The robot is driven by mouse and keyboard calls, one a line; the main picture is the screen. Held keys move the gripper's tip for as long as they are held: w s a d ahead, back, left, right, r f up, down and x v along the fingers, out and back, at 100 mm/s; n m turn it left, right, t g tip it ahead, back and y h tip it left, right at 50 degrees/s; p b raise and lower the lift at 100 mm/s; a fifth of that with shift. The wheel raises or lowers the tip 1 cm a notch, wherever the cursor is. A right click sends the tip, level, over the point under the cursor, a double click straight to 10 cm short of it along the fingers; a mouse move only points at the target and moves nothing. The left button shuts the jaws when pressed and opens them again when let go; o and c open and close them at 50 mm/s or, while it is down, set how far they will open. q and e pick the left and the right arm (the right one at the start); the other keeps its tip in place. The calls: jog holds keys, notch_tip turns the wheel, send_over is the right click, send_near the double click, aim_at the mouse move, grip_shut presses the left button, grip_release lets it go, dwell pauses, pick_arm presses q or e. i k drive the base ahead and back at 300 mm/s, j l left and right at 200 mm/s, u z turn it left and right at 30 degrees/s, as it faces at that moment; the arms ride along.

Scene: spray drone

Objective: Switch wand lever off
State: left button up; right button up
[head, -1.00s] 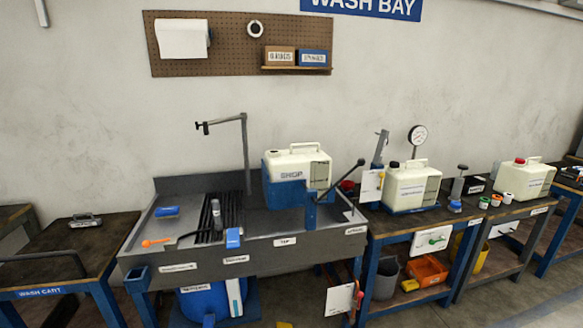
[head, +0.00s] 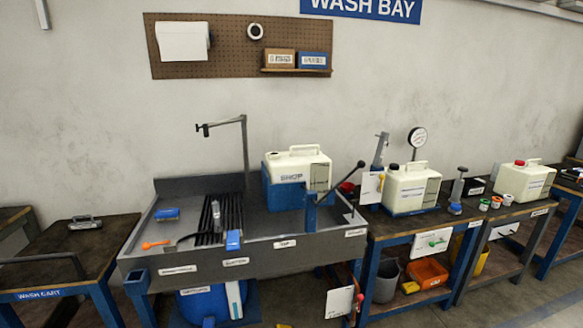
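Neither of my grippers is in view. An orange handle-like piece (head: 155,244) lies at the left front of the grey sink bench (head: 270,262), with a dark curved hose or rod beside it. A slim grey piece (head: 216,214) stands at the black slatted rack, and a blue block (head: 233,240) sits at the rack's front. A dark lever with a round black knob (head: 347,178) slants up beside the cream jug (head: 298,165), which sits in a blue cradle. I cannot tell for sure which part is the wand lever, or its on or off position.
A grey post with an arm (head: 245,155) rises behind the rack. A wash cart (head: 50,262) stands at the left. Benches at the right hold another cream jug (head: 411,187) and a red-capped jug (head: 524,180). A blue drum (head: 208,303) stands under the sink.

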aim_at(146, 246)
jog(key=i+l+u, duration=0.6)
jog(key=l, duration=0.4)
jog(key=i+j, duration=0.05)
jog(key=i, duration=0.05)
